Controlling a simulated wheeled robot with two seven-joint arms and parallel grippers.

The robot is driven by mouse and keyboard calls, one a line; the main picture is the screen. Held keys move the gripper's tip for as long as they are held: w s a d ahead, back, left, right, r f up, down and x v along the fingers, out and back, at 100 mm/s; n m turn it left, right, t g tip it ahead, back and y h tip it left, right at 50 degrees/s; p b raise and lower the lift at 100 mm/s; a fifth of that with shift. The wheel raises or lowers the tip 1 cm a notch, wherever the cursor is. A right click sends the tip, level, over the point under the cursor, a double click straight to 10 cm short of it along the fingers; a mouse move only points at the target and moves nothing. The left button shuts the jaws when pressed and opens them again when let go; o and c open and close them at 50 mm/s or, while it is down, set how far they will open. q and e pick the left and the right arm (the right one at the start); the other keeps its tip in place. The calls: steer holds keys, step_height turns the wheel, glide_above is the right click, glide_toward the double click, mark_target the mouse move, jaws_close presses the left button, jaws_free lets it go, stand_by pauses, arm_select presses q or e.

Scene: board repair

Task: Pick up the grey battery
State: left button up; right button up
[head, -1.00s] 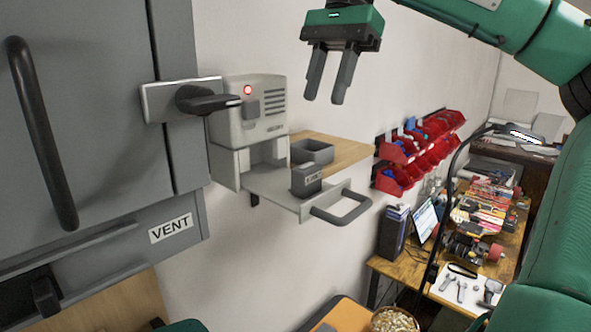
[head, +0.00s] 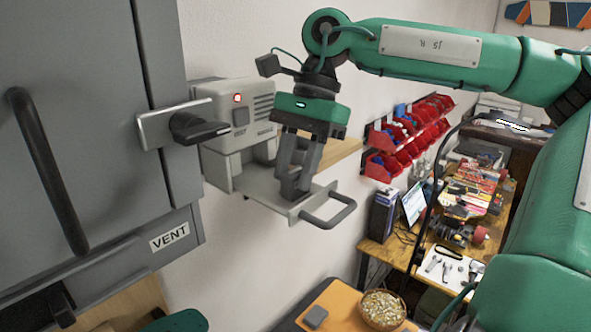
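The grey battery (head: 291,187) is a small dark grey block standing on the pulled-out tray (head: 262,191) of the light grey wall unit (head: 236,110). The fingers of my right gripper (head: 295,180) point down at the battery and hide most of it. The fingers are apart, one on each side of it as far as I can see. I cannot tell whether they press on it. My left gripper is not in view.
The tray has a grey handle (head: 328,212) in front. A wooden shelf (head: 340,152) is behind my gripper. A grey cabinet (head: 85,120) with handles stands close on the left. Red bins (head: 405,135) hang on the wall. A basket (head: 382,309) stands below.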

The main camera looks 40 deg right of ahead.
steer(key=shift+a+f, duration=0.3)
steer(key=shift+f, duration=0.3)
steer(key=c, duration=0.7)
steer(key=shift+c, duration=0.2)
steer(key=shift+r, duration=0.15)
